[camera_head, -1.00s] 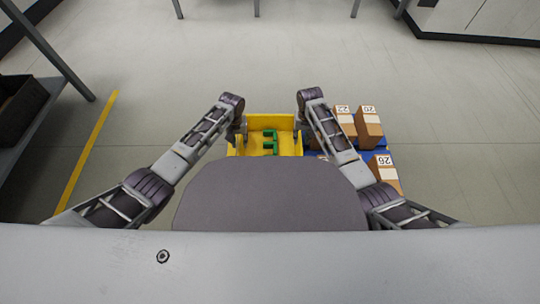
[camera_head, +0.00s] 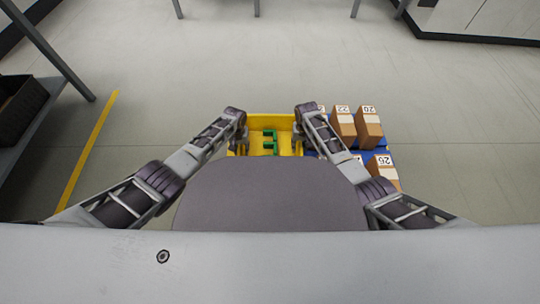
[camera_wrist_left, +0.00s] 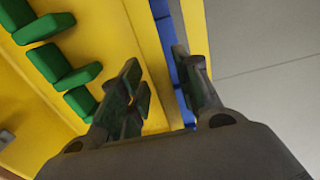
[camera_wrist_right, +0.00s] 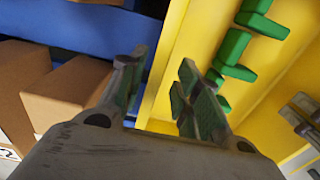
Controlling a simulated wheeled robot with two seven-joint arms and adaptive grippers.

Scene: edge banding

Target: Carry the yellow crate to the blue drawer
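The yellow crate (camera_head: 284,123) stands in front of me between my two arms, with green pieces (camera_head: 270,142) inside. It also shows in the left wrist view (camera_wrist_left: 105,30) and the right wrist view (camera_wrist_right: 200,40). My left gripper (camera_wrist_left: 160,85) is open, with its fingers on either side of the crate's left wall. My right gripper (camera_wrist_right: 158,88) is open, with its fingers on either side of the right wall. Contact with the walls cannot be told. My body hides the crate's near side. I cannot identify a blue drawer.
A blue base (camera_head: 378,153) with several numbered brown boxes (camera_head: 368,127) lies right of the crate, close to my right arm. A shelf with a dark bin (camera_head: 18,112) stands at the left, near a yellow floor line (camera_head: 88,150). The floor beyond the crate is clear.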

